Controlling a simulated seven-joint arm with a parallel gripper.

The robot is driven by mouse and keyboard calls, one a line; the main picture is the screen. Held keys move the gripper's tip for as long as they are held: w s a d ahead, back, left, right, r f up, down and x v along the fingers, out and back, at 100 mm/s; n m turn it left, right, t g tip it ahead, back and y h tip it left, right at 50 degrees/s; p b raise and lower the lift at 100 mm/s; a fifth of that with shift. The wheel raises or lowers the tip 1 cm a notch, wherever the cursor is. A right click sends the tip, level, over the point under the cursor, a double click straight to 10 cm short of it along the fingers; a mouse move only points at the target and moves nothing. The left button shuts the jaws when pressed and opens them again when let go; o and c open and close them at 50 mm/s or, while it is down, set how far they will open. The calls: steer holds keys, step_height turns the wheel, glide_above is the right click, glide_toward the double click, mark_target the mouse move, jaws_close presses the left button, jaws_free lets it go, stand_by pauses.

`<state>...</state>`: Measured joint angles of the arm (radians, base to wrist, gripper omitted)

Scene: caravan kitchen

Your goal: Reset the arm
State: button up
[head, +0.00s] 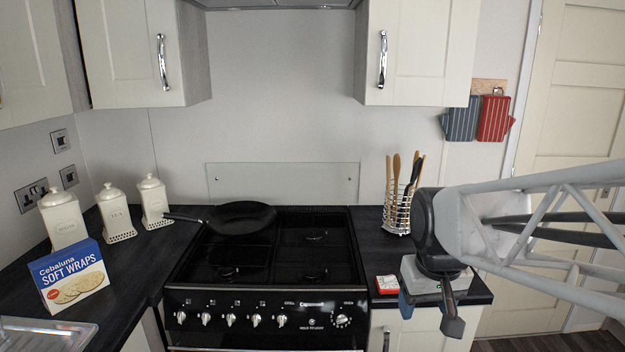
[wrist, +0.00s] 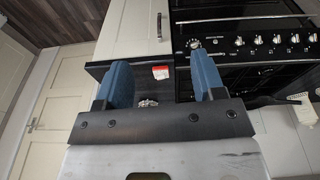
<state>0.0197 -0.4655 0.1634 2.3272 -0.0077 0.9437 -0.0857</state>
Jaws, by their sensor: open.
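My gripper (head: 428,306) is at the right in the head view, over the right-hand counter and near its front edge. In the wrist view its two blue fingers stand wide apart, and the gripper (wrist: 160,64) holds nothing. The arm reaches in from the right edge of the head view. A small red and white box (head: 387,284) lies on the counter just left of the gripper. It also shows between the fingers in the wrist view, and the red and white box (wrist: 160,72) looks apart from both.
A utensil rack (head: 398,208) stands behind the gripper. The black stove (head: 285,262) carries a frying pan (head: 242,217). A soft wraps box (head: 70,279) and white canisters (head: 116,212) stand on the left counter. Wall cupboards (head: 416,50) hang above. A door (head: 565,100) is at right.

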steer(key=s+f+m, duration=0.1)
steer(key=s+f, duration=0.1)
steer(key=s, duration=0.9)
steer(key=shift+a+t, duration=0.25)
steer(key=shift+t, duration=0.05)
steer(key=shift+s, duration=0.1)
stand_by(0.4)
